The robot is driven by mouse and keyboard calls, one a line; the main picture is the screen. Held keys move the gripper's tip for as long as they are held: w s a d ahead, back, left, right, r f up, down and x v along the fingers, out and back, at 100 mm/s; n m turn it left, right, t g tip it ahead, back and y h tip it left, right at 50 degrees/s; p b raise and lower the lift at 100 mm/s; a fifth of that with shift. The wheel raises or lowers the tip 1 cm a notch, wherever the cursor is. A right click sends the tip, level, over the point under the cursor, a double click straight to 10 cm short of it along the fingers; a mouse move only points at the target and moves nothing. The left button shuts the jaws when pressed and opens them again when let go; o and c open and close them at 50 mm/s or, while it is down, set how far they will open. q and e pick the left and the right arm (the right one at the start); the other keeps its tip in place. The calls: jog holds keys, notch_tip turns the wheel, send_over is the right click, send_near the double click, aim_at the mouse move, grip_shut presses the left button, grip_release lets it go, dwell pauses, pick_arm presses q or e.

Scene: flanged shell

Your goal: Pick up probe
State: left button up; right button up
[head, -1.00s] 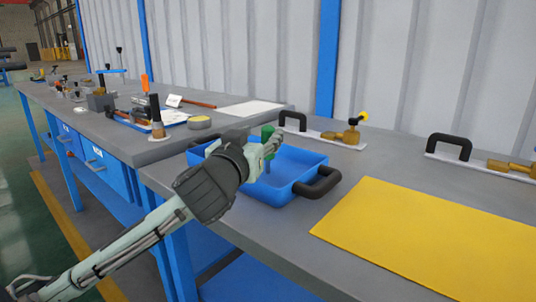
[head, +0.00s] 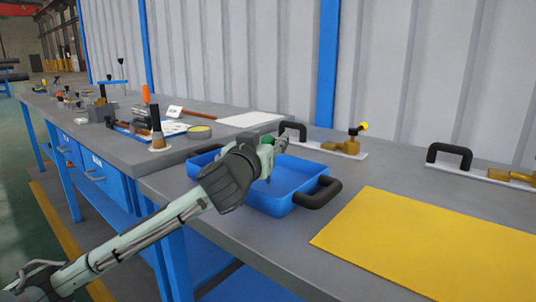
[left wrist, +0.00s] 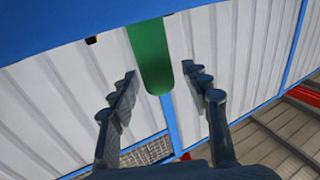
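A green cylinder (head: 266,139), which looks like the probe's handle, shows just above my left gripper (head: 272,152) in the head view, over the blue tray (head: 275,205). The gripper hides its lower part. In the left wrist view the green cylinder (left wrist: 151,58) stands between the two fingers of my left gripper (left wrist: 160,88). The fingers are spread, with a visible gap on each side of it. The cylinder's tip and what it rests on are hidden. My right gripper is not in view.
A black tray handle (head: 318,192) is at the tray's right. Behind it stands a white plate (head: 330,149) with a black handle and brass fitting. A yellow sheet (head: 425,245) lies at front right. Tools crowd the left bench (head: 110,140).

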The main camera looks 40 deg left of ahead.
pick_arm(q)
jog(key=c, duration=1)
grip_shut()
jog(key=shift+r, duration=0.1)
